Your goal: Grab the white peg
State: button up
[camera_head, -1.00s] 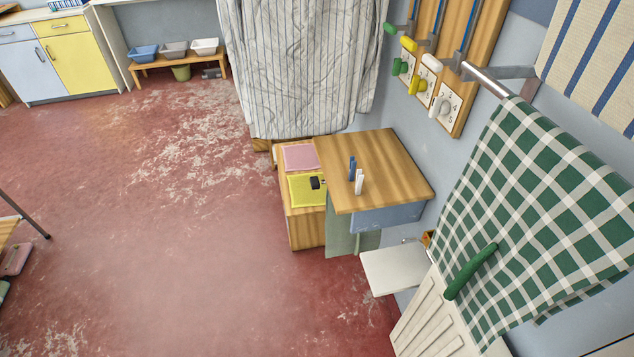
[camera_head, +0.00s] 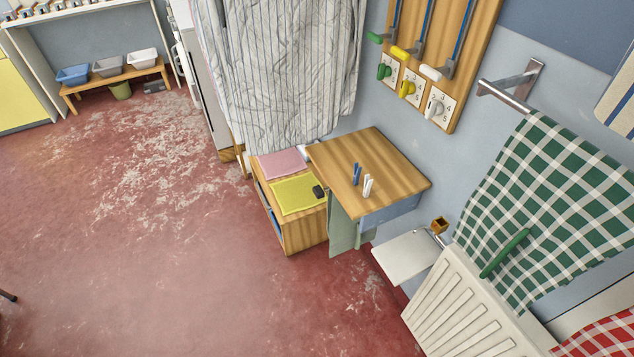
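A white peg (camera_head: 367,186) stands upright on the wooden top of a small table (camera_head: 400,165), near its front edge. A blue peg (camera_head: 357,173) stands just behind it and slightly to the left, close by. My gripper is not in view, and nothing is touching either peg.
Left of the table is a low wooden cabinet (camera_head: 305,232) with a pink cloth (camera_head: 283,163) and a yellow cloth (camera_head: 297,193). A striped cloth (camera_head: 275,75) hangs behind. A white shelf (camera_head: 404,257) and radiator (camera_head: 455,305) stand at right. The red floor (camera_head: 150,260) at left is open.

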aim_at(370, 184)
jog(key=i+j+u, duration=0.1)
jog(key=i+j, duration=0.8)
